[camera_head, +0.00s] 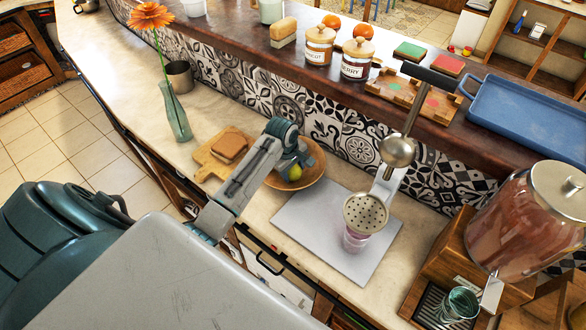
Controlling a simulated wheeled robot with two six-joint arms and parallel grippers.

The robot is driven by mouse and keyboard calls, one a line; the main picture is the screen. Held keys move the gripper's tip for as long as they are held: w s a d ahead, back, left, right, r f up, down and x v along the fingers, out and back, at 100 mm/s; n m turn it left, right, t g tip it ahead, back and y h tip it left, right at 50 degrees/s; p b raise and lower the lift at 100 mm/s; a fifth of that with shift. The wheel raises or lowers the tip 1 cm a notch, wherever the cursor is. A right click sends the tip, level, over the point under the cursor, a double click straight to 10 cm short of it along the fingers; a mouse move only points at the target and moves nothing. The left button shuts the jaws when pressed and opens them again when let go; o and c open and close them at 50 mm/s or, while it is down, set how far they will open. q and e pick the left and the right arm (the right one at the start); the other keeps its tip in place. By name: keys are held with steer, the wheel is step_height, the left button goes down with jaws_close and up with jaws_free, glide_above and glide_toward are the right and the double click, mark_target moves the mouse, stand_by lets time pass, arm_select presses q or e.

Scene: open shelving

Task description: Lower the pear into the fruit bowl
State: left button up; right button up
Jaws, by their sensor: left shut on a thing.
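The pear (295,173) is yellow-green and shows just below my left gripper (291,165). My left gripper is shut on the pear, and its fingers are largely hidden behind the wrist. The fruit bowl (314,176) is a wide, shallow brown wooden bowl on the counter. The pear appears over or inside the left part of the bowl. I cannot tell whether it touches the bowl. The arm and gripper cover the bowl's left side. My right gripper is not in view.
A cutting board with bread (229,146) lies left of the bowl. A glass vase with an orange flower (174,112) stands farther left. A grey mat (310,241) with a strainer (366,212) over a cup lies to the right. A drink dispenser (530,215) stands far right.

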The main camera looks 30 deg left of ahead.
arm_select(q)
steer(key=o, duration=1.1)
steer(key=shift+r, duration=0.1)
